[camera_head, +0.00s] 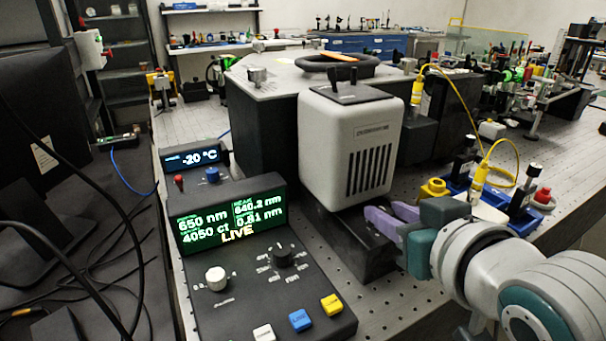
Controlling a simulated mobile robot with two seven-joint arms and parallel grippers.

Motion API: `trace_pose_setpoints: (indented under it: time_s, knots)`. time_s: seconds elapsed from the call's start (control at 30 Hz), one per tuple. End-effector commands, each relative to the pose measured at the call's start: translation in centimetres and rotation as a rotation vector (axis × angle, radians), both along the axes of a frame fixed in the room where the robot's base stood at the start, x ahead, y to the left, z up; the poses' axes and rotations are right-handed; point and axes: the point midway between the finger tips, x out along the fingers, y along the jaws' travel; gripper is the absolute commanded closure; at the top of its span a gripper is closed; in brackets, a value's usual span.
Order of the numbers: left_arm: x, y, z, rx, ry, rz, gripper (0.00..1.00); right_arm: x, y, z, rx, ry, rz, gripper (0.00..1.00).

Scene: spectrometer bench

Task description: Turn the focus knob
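My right gripper (380,208) reaches in from the lower right, its two purple fingers beside the lower right of the white detector housing (350,140). The fingers look apart, with a gap between them, and I see nothing held. No knob clearly marked as focus can be made out; anything on the housing's right side near the fingertips is hidden. The control box (235,310) in front carries a white knob (216,278) and a black pointer dial (282,255), both well left of the gripper. Its green screen (230,215) reads 650 nm, 4050 ct, 0.81 nm and LIVE. My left gripper is not in view.
The housing stands over a black base (345,245) on the perforated bench. A small display (192,157) reads -20 °C. Yellow cable (445,80) and blue mounts (525,215) lie right of the housing, close to my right arm. A dark monitor (50,130) fills the left edge.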

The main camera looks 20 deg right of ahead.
Motion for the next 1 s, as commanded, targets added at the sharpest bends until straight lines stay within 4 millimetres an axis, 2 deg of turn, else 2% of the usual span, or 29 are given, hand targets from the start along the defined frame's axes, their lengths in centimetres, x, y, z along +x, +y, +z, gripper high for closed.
trace_pose_setpoints:
  time_s: [0.03, 0.3, 0.73, 1.0]
  knots:
    - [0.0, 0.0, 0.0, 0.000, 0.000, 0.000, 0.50, 0.0, 0.0, 0.0, 0.000, 0.000, 0.000, 0.72]
    - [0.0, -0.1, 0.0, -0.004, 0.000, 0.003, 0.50, 0.0, 0.0, 0.0, 0.000, 0.000, 0.000, 1.00]
    - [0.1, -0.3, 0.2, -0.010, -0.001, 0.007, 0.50, 0.0, 0.0, 0.1, -0.001, 0.000, 0.010, 1.00]
    - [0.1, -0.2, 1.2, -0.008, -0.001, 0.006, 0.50, -0.1, -0.3, 0.2, -0.008, 0.003, 0.111, 1.00]
